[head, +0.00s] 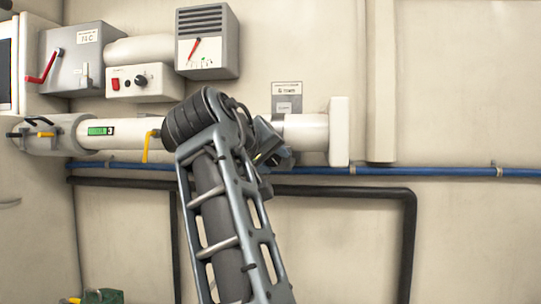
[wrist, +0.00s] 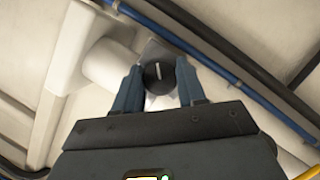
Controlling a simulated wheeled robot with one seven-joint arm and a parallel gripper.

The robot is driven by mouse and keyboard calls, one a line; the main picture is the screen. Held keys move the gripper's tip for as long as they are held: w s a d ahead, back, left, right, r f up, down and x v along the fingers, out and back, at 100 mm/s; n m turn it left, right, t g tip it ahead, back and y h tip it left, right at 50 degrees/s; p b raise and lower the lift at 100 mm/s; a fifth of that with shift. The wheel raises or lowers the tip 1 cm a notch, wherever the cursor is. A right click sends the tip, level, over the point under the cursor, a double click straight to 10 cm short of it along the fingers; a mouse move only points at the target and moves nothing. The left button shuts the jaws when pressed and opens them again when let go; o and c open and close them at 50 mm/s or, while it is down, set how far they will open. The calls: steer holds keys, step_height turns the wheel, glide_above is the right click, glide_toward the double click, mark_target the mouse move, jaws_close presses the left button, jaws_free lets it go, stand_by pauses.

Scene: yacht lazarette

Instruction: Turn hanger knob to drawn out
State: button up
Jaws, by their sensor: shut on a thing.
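A round black knob (wrist: 158,78) with a white pointer line sits between the two blue-grey fingers of my gripper (wrist: 158,68) in the wrist view. The fingers are shut on its sides. The pointer line stands nearly upright in that picture, leaning slightly left at the top. In the head view my gripper (head: 276,148) is at the wall by the white pipe, partly behind my arm, and the knob is hidden there. A grey label plate (head: 286,88) is above this spot; its text is too small to read surely.
A white pipe (head: 306,132) ends at a white flange (head: 339,132) right of my gripper. A yellow lever (head: 146,147) is to its left. A blue pipe (head: 430,171) and a black pipe (head: 340,191) run below. Control boxes (head: 207,42) are at upper left.

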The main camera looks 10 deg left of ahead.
steer(key=m+y, duration=0.1)
steer(key=m, duration=0.2)
steer(key=shift+f+y, duration=0.1)
steer(key=shift+y, duration=0.3)
steer(key=shift+m+g+y, duration=0.3)
steer(key=shift+m+y, duration=0.5)
steer(key=shift+m, duration=0.4)
steer(key=shift+d, duration=0.1)
steer(key=o, duration=1)
steer(key=b+v, duration=0.1)
steer(key=v, duration=0.6)
steer(key=shift+s, duration=0.4)
